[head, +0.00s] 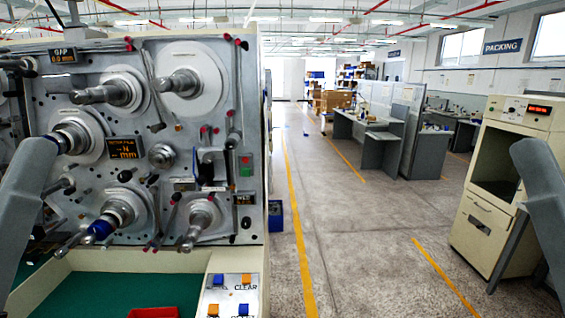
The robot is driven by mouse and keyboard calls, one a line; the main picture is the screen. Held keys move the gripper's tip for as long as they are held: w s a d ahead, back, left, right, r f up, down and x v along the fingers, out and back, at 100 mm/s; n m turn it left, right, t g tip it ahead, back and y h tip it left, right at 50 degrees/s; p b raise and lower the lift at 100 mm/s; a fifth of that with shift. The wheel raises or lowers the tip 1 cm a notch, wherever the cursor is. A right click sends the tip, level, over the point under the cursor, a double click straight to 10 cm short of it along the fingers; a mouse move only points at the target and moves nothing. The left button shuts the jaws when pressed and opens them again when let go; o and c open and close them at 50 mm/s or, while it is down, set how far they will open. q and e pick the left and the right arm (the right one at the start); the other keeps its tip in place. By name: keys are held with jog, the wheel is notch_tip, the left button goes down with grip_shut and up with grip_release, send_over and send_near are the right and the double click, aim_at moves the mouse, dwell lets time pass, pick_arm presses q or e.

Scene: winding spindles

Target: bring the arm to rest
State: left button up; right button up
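My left arm (32,200) comes in at the left edge as a grey link in front of the winding machine. My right arm (545,205) shows as a grey link at the right edge, in front of a beige cabinet. Neither gripper is in view. The winding machine (180,130) has a grey panel with several metal spindles. Two spindles carry something blue: one at the left (62,140) and one low on the panel (103,228). No arm link visibly touches a spindle, though the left arm covers part of the panel's left side.
Below the panel lies a green surface (110,290) with a red tray (153,312) and a button box (232,296). A beige cabinet (490,215) stands at the right. The aisle floor (350,230) between machine and cabinet is clear. Grey desks (375,135) stand farther back.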

notch_tip(320, 180, up, 25)
jog(key=p, duration=2.1)
notch_tip(320, 180, down, 61)
jog(key=b, duration=6)
jog(key=shift+r, duration=0.15)
